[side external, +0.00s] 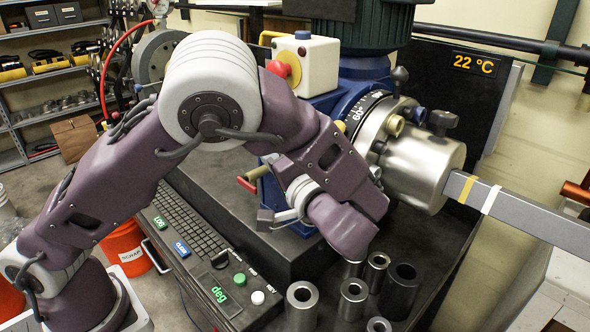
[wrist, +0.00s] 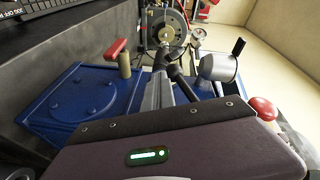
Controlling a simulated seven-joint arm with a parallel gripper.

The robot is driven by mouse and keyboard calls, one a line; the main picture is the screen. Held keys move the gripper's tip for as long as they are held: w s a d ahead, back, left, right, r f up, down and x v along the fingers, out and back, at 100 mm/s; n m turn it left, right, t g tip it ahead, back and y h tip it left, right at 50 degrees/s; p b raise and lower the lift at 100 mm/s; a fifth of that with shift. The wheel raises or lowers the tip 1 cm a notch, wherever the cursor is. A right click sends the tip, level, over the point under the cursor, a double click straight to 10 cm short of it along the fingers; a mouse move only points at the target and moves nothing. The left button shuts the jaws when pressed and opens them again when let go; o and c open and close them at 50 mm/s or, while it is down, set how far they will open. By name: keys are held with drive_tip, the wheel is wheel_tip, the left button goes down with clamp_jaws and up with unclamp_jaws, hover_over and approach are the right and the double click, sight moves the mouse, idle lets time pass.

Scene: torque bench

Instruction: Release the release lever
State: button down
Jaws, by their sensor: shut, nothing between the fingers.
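A lever with a red handle (side external: 246,184) on a brass-coloured post sticks out from the blue machine body, left of my wrist in the side view. The red handle (wrist: 117,48) also shows in the wrist view, standing above the blue housing. No label shows, so I cannot confirm that it is the release lever. My gripper (side external: 268,218) is shut and empty, just below and to the right of the red handle in the side view. In the wrist view my gripper (wrist: 168,62) lies to the right of the red handle, with a visible gap between them.
The blue housing (wrist: 80,95) lies close under my gripper. A metal cup-like part with a black handle (wrist: 220,66) and a red ball (wrist: 263,108) are to the right. Several metal sockets (side external: 402,290) stand on the bench, near a keyboard (side external: 190,225).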

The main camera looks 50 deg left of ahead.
drive_tip(key=s+d+f, duration=0.2)
drive_tip(key=d+f, duration=0.1)
drive_tip(key=d, duration=0.9)
drive_tip(key=shift+d, duration=0.2)
drive_tip(key=shift+a, duration=0.1)
drive_tip(key=s+a+r+g+h, duration=0.45)
drive_tip(key=s+a+h, duration=0.4)
drive_tip(key=a, duration=0.25)
drive_tip(key=s+d+r+t+h, duration=0.1)
drive_tip(key=s+r+t+h, duration=0.1)
drive_tip(key=s+t+h, duration=0.3)
drive_tip(key=s+h, duration=0.3)
drive_tip(key=s, duration=0.3)
drive_tip(key=shift+s+d+r, duration=0.25)
drive_tip(key=shift+d, duration=0.05)
